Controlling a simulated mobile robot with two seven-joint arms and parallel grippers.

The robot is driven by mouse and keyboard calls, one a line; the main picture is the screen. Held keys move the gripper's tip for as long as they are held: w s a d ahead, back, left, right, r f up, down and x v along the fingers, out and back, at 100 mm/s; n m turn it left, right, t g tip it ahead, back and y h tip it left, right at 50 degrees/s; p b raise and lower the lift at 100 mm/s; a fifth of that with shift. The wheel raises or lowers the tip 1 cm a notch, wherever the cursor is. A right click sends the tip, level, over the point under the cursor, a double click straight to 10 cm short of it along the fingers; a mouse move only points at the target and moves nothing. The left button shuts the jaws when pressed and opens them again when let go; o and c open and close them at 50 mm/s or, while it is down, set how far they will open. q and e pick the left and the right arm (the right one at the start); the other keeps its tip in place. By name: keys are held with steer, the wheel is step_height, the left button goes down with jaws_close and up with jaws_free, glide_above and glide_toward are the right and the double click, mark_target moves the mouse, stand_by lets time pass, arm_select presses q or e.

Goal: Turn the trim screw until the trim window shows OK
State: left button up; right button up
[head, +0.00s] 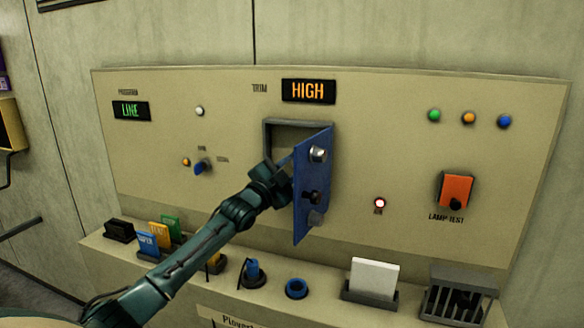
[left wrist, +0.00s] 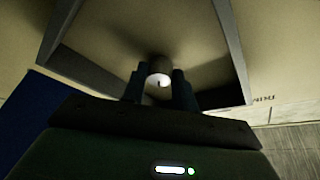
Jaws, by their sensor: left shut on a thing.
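The trim window (head: 308,91) on the panel reads HIGH in orange. Below it is a square recess (head: 297,128) with its blue door (head: 312,195) swung open. My left gripper (head: 278,172) reaches into the recess at the left of the door. In the left wrist view, my left gripper (left wrist: 160,88) has its two fingers shut on the trim screw (left wrist: 159,66), a round head with a bright spot, inside the recess. The head view hides the screw behind my gripper and the door. My right gripper is not in view.
The open door stands close to my left gripper's right side. A lit program window (head: 131,110) reads LINE. An orange lamp test switch (head: 455,190) is at the right. Below, a ledge holds coloured cards, a blue ring (head: 296,288), a white card (head: 374,277) and a slotted dark tray (head: 456,302).

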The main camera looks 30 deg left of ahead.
arm_select(q)
steer(key=shift+d+f+n+y+b, duration=0.15)
steer(key=shift+n+b, duration=0.1)
steer(key=shift+n, duration=0.2)
steer(key=shift+a+f+n+y+b, duration=0.1)
steer(key=shift+n+y+b, duration=0.1)
steer(key=shift+n, duration=0.25)
steer(key=n+y, duration=0.1)
steer(key=n, duration=0.2)
steer(key=n+t+y, duration=0.1)
steer(key=n, duration=0.1)
steer(key=shift+d+r+n+y, duration=0.15)
steer(key=shift+n+y, duration=0.2)
steer(key=shift+n, duration=0.05)
steer(key=o, duration=0.9)
steer(key=shift+o, duration=0.2)
steer(key=a+b+v, duration=0.1)
steer(key=b+v, duration=0.2)
steer(key=v, duration=1)
steer(key=shift+d, duration=0.4)
